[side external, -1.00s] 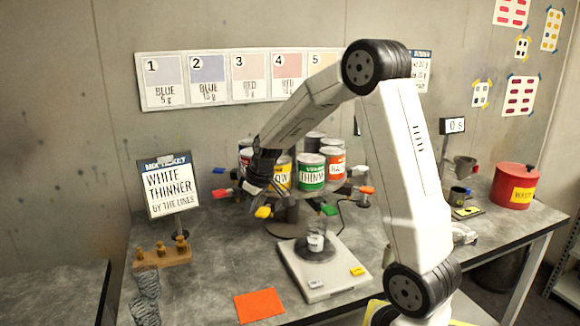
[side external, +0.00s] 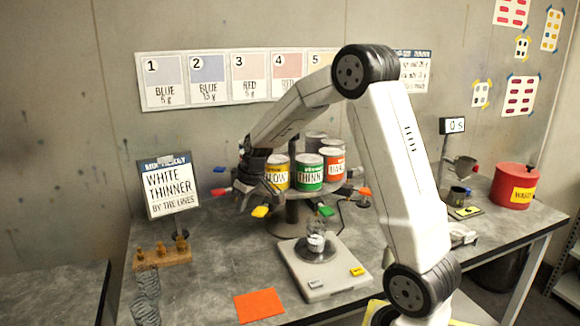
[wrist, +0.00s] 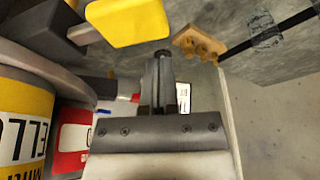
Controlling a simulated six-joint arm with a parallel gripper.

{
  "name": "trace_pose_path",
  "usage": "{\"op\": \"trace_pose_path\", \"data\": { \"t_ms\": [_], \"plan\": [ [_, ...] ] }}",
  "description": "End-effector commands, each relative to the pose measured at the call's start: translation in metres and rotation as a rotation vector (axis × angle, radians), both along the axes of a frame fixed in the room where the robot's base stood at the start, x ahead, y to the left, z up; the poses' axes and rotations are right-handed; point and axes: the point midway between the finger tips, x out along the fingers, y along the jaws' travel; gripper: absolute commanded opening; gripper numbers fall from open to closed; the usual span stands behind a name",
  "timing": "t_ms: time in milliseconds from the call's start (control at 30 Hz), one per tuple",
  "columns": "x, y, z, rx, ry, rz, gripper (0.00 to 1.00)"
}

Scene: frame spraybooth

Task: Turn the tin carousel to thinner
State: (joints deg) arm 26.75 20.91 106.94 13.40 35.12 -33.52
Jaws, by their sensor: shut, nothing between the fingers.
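The tin carousel (side external: 290,213) stands on the bench behind the scale, with a ring of tins on a round tray. The green tin (side external: 309,172), lettered "THINN", faces the side camera, between a yellow tin (side external: 277,173) and a red-orange tin (side external: 333,162). Coloured tabs ring the tray, including a yellow tab (side external: 260,211), a green tab (side external: 326,210) and a red tab (side external: 219,192). My gripper (wrist: 163,58) is shut and empty at the carousel's left edge, by the yellow and red tabs. The wrist view shows a yellow tab (wrist: 128,22) close by; contact cannot be told.
A scale (side external: 322,280) with a small cup (side external: 316,243) stands in front of the carousel. The ticket sign (side external: 168,187) reads "WHITE THINNER". A wooden block with brass weights (side external: 162,258) is at left, an orange card (side external: 259,306) at front, a red waste bin (side external: 513,186) at right.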

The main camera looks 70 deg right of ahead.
Motion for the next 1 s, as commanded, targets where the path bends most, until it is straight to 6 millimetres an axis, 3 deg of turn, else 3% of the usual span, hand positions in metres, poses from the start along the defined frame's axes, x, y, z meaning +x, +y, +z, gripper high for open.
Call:
{"op": "trace_pose_path", "data": {
  "t_ms": [167,800,1000],
  "plan": [
    [0.016,0.001,0.000,-0.002,0.000,0.002,0.00],
    [-0.012,-0.002,0.079,-0.002,-0.002,0.000,0.00],
    [-0.017,-0.002,0.092,-0.002,-0.002,0.000,0.00]
  ]
}}
